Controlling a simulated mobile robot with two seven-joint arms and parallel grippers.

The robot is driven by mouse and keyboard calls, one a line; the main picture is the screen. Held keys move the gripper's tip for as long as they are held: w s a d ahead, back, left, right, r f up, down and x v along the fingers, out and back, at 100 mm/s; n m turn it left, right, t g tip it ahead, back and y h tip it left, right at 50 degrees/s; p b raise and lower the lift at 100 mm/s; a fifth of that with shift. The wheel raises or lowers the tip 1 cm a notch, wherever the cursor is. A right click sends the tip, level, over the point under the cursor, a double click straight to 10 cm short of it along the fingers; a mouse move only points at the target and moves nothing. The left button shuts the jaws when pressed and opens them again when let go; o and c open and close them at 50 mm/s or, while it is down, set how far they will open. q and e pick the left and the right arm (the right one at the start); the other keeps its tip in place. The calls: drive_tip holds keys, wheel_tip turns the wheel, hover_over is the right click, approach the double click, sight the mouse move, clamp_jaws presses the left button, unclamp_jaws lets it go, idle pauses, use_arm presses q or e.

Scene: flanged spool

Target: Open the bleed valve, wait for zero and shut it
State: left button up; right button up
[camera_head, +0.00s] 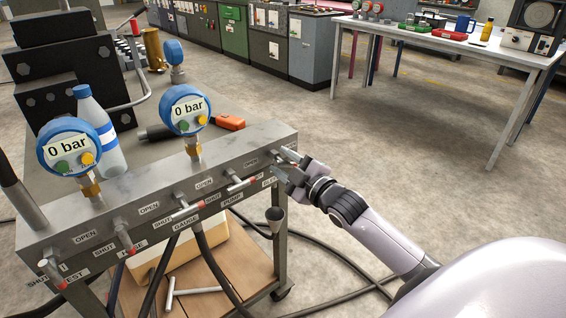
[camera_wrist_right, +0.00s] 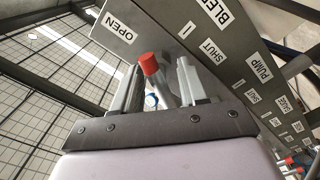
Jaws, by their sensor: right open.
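The bleed valve's red-tipped lever (camera_wrist_right: 149,64) shows in the right wrist view between the two fingers of my right gripper (camera_wrist_right: 160,75). The fingers stand apart on either side of it; I cannot tell whether either touches it. OPEN (camera_wrist_right: 117,27) and SHUT labels are beside it, but which one the lever points at is unclear. In the head view my right gripper (camera_head: 285,168) is at the right end of the grey manifold (camera_head: 155,190) and hides most of this lever. Two blue gauges, left (camera_head: 69,147) and right (camera_head: 187,112), both read 0 bar. My left gripper is not in view.
Several other red-tipped levers (camera_head: 187,211) line the manifold's front. Hoses cross the floor. A workbench (camera_head: 440,40) stands at the back right.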

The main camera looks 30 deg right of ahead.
drive_tip(key=shift+w, duration=0.35)
